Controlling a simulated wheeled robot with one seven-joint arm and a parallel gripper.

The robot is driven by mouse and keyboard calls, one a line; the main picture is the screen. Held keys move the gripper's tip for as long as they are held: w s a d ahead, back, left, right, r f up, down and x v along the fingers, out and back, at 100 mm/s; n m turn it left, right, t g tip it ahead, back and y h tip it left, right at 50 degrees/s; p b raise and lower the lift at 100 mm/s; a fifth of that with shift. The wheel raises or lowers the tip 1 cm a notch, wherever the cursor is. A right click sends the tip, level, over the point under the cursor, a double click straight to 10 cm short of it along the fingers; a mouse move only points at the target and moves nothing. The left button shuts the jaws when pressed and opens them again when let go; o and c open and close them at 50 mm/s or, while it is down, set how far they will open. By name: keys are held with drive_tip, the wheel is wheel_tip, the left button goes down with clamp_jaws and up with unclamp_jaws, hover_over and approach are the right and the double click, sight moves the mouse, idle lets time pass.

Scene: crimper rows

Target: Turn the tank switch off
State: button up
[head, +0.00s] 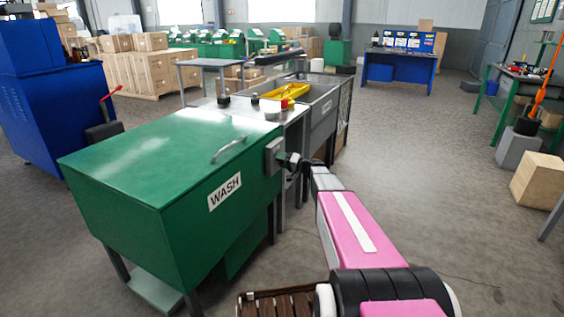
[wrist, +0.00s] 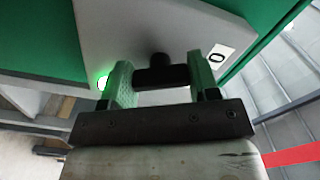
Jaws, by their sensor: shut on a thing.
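The green tank (head: 150,165) with a WASH label stands at the left in the head view, its lid down. A grey switch box (head: 272,155) is fixed to its right end. In the wrist view the grey box face (wrist: 105,35) carries a black switch knob (wrist: 157,70), a lit green lamp (wrist: 102,82) at the left and a white 0 label (wrist: 217,57) at the right. My gripper (wrist: 160,84) has its two green fingers shut on the knob, one at each side. The knob's bar lies roughly across between the fingers. In the head view my gripper (head: 292,161) hides the knob.
A grey basin (head: 322,108) with a yellow thing (head: 287,91) inside stands behind the tank. A small table with a red button (head: 284,103) is beside it. A brown slatted thing (head: 280,303) is low at the front.

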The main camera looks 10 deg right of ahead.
drive_tip(key=shift+n, duration=0.4)
drive_tip(key=o, duration=0.9)
drive_tip(key=shift+s+d, duration=0.1)
drive_tip(key=v, duration=1)
drive_tip(key=shift+s+d, duration=0.2)
drive_tip(key=shift+d, duration=0.05)
drive_tip(key=shift+a, duration=0.1)
